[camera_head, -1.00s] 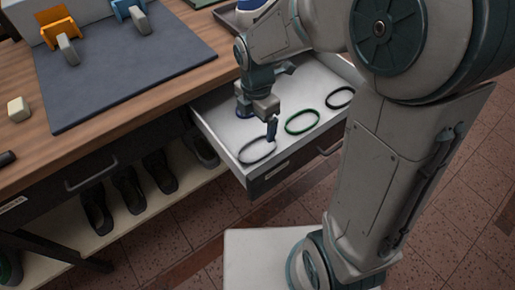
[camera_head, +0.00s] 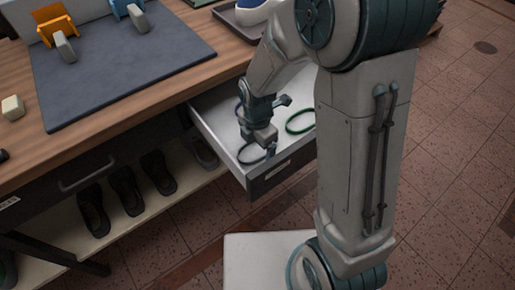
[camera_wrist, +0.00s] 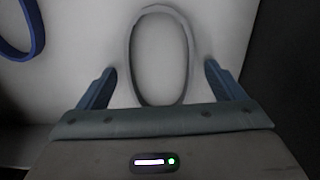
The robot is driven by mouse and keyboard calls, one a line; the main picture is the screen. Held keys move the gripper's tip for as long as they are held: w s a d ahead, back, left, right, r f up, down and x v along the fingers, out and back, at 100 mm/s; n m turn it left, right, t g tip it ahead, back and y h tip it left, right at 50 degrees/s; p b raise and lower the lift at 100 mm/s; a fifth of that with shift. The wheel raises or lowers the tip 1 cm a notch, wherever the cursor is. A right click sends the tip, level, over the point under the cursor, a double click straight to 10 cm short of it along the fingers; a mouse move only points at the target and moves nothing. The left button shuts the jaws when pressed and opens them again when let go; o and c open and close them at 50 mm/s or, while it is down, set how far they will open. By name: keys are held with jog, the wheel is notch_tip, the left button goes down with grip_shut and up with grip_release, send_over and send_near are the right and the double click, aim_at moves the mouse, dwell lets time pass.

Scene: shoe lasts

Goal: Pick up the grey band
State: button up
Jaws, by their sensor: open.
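The grey band (camera_head: 243,160) lies flat in the open drawer, near its front left corner. In the wrist view the grey band (camera_wrist: 189,52) is an upright oval loop, its lower part between my two blue fingers. My gripper (camera_head: 264,150) is low over the band, pointing down, and partly hides it. In the wrist view my gripper (camera_wrist: 160,80) is open, one finger on each side of the band with a gap to each. I cannot tell how high the fingertips are above the drawer floor.
A green band (camera_head: 300,121) lies to the right in the drawer (camera_head: 212,128). A blue band (camera_wrist: 38,35) lies to the left in the wrist view. The drawer's front wall (camera_head: 262,180) is close to my gripper. A blue-grey mat (camera_head: 120,70) covers part of the bench.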

jog(key=c, duration=1.1)
jog(key=shift+o, duration=0.2)
jog(key=shift+r, duration=0.1)
